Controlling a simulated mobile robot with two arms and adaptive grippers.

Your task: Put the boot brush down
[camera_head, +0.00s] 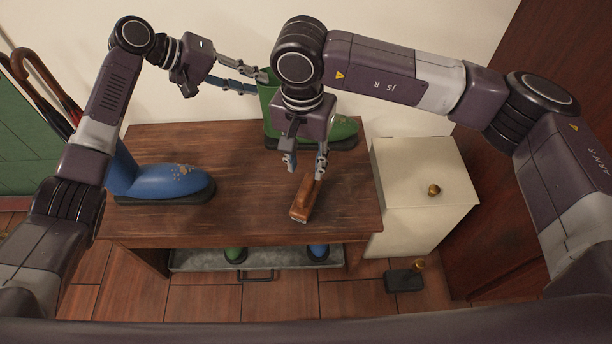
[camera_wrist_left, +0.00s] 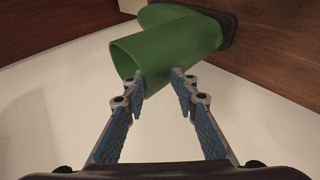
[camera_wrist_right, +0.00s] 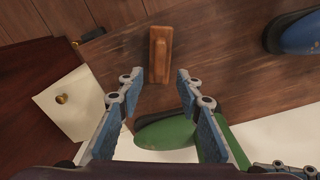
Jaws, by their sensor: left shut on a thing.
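The boot brush (camera_head: 302,204), a brown wooden block, lies on the dark wooden bench (camera_head: 240,220) near its front right. It also shows in the right wrist view (camera_wrist_right: 160,55). My right gripper (camera_head: 306,168) is open above the bench at the brush's rear end; in the right wrist view the brush lies beyond the parted fingertips. My left gripper (camera_head: 260,80) is shut on the rim of the green boot (camera_head: 335,130), which stands at the back of the bench. The left wrist view shows the boot's shaft (camera_wrist_left: 150,55) at the fingertips. My right arm hides part of the boot.
A blue boot (camera_head: 165,182) stands on the bench's left side. A cream cabinet (camera_head: 420,170) with a brass knob adjoins the right. A metal tray (camera_head: 205,261) with footwear sits under the bench. A small dark object (camera_head: 403,281) lies on the floor. The bench's middle is clear.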

